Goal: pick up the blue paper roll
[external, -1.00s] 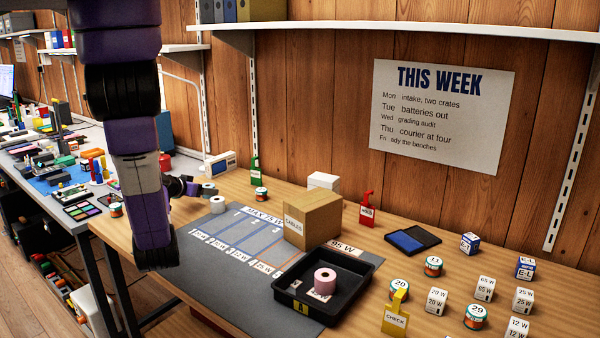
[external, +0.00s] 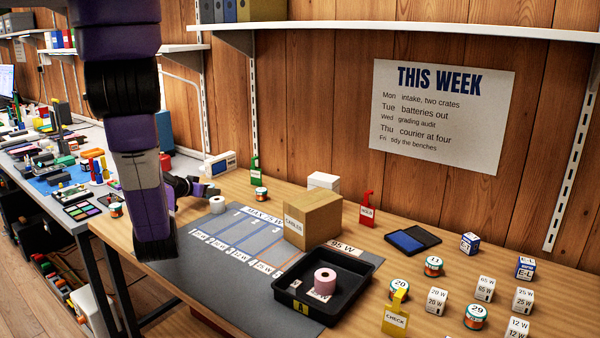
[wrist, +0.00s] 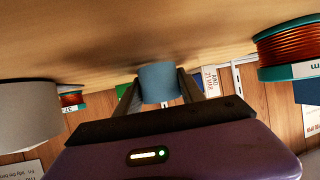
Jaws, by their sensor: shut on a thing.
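The blue paper roll (wrist: 160,83) is between the two fingers of my gripper (wrist: 160,92) in the wrist view. The fingers are shut on its sides. In the external view my gripper (external: 206,190) is low over the far left of the wooden bench, behind the white paper roll (external: 217,205). The blue roll is small and hard to make out there. I cannot tell whether it touches the bench.
A wire spool (external: 261,194) stands to the right of my gripper, by a green tag (external: 255,169). A grey mat (external: 190,245), a cardboard box (external: 313,221) and a black tray (external: 360,282) holding a pink roll (external: 325,281) are nearer the camera.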

